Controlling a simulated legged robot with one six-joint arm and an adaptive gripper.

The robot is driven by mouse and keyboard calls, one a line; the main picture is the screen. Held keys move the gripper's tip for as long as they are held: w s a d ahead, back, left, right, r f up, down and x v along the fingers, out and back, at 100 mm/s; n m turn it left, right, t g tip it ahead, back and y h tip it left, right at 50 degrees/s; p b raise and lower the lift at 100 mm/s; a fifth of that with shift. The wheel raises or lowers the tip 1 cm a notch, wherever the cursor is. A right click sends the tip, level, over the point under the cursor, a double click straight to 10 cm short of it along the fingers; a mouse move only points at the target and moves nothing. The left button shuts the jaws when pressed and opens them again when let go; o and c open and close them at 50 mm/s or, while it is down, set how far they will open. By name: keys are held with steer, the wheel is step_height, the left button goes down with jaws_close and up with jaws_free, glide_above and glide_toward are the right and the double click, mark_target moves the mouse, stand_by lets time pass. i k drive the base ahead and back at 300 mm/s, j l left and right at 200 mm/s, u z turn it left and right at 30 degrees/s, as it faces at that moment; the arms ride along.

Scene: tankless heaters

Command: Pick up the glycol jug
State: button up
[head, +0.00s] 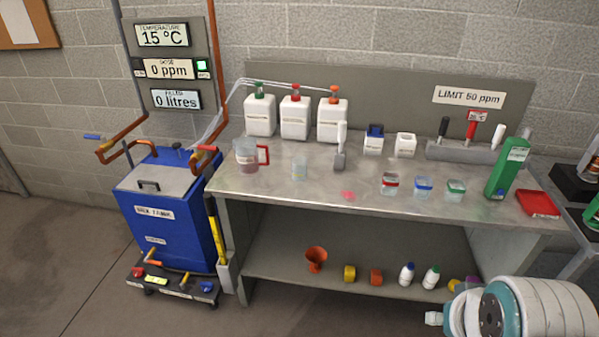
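Three white jugs stand in a row at the back left of the metal bench: one with a green cap (260,117), one with a red cap (295,118), one with an orange cap (332,121). Thin tubes run from their caps to the left. A clear pitcher (247,158) with a red handle and reddish liquid stands at the bench's left end. The labels are too small to read, so I cannot tell which one is the glycol jug. Part of my arm shows at the bottom right, well away from these vessels; my gripper's fingers are not visible.
A blue mix tank (165,225) stands left. Open floor (70,265) lies front left.

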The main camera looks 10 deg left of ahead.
mark_target(245, 148)
steer(key=i+j+u, duration=0.6)
steer(key=i+u, duration=0.15)
steer(key=i, duration=0.25)
steer(key=i+j+u, duration=0.1)
steer(key=i+u, duration=0.3)
steer(key=i, duration=0.15)
